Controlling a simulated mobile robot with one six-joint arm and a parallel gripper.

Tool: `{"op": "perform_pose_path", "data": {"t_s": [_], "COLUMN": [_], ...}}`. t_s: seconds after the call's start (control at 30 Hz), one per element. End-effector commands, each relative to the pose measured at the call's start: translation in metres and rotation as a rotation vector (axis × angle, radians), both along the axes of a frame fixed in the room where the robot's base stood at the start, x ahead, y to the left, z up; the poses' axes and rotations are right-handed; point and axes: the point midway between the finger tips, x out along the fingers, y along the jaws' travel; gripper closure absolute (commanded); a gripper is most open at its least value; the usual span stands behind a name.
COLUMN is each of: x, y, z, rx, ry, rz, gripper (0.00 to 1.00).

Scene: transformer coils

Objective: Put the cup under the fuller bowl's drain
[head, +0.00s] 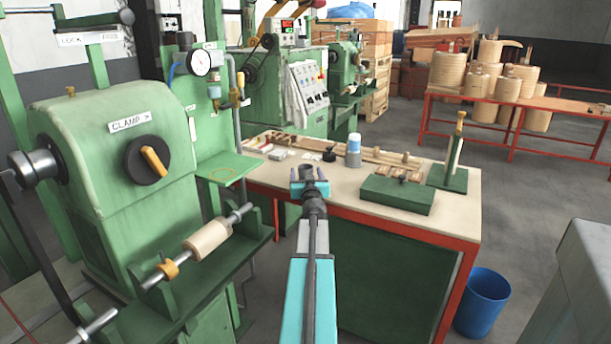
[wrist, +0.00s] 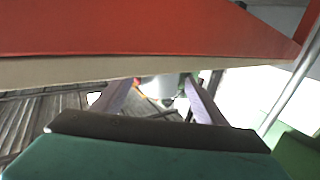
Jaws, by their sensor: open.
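My gripper (head: 309,174) is open and empty near the front edge of the workbench; its two fingers (wrist: 160,95) spread apart in the wrist view. A small white and blue cylinder (head: 353,151), possibly the cup, stands upright on the bench, behind and to the right of my gripper. A small bowl with a blue top (head: 214,90) hangs below the gauge on the green machine. A second, narrower one with a yellowish fitting (head: 240,85) hangs to its right. Their fill levels and drains are too small to tell.
A green shelf (head: 232,166) with a yellow ring mark lies below the bowls. The bench (head: 455,212) has a red frame and carries a green block (head: 398,196), a green stand (head: 447,178) and small parts. The clamp machine (head: 110,190) stands left; a blue bin (head: 483,302) stands right.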

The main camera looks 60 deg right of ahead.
Motion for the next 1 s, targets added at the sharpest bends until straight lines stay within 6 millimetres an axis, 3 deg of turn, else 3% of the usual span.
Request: {"op": "perform_pose_path", "data": {"t_s": [0.3,0.93,1.0], "x": [0.012,0.013,0.013], "y": [-0.018,-0.019,-0.019], "z": [0.001,0.0,0.0], "rx": [0.001,0.0,0.0], "ry": [-0.001,0.0,0.0], "rz": [0.0,0.0,0.0], "gripper": [0.34,0.34,0.46]}}
